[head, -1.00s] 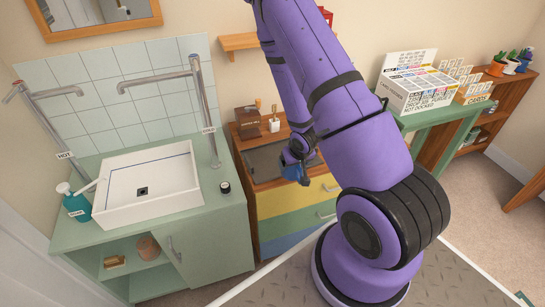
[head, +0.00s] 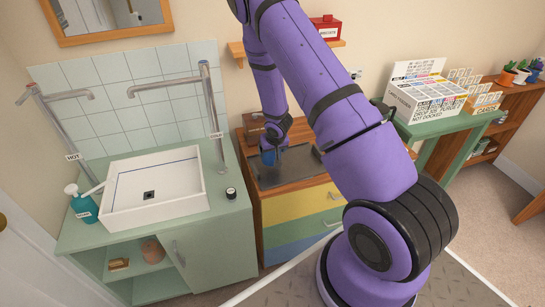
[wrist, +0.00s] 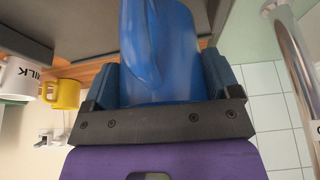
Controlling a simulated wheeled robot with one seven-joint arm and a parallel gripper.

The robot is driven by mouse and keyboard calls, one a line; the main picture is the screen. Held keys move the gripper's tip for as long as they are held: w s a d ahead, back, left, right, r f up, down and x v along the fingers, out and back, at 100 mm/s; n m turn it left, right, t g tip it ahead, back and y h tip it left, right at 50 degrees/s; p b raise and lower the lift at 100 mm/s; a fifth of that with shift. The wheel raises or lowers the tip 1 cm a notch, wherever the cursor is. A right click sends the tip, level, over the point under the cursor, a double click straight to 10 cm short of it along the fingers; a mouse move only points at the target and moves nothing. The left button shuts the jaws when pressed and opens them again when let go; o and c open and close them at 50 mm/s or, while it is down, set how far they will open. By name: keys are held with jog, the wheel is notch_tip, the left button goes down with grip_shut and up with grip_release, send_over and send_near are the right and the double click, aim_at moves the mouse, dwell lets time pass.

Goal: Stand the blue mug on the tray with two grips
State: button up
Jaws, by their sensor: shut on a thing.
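The blue mug (head: 268,157) is in my gripper (head: 274,150), at the left part of the dark grey tray (head: 299,168). The tray lies on top of the chest with coloured drawers. In the wrist view the blue mug (wrist: 158,40) fills the space between the two fingers of my gripper (wrist: 160,75), which are shut on it. The tray (wrist: 70,20) is beyond it, in the upper left of that view. I cannot tell whether the mug touches the tray or how upright it is. My gripper partly hides the mug in the head view.
The washstand (head: 236,222) with a basin and two tall taps stands left of the chest (head: 290,207). A brown box (head: 252,127) is behind the tray. The wrist view shows a yellow mug (wrist: 65,94) and a white mug (wrist: 20,78) at the left.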

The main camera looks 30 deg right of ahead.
aim_at(272, 156)
jog(key=shift+s+f, duration=0.1)
jog(key=shift+f, duration=1.6)
jog(key=o, duration=0.9)
jog(key=shift+f, duration=0.1)
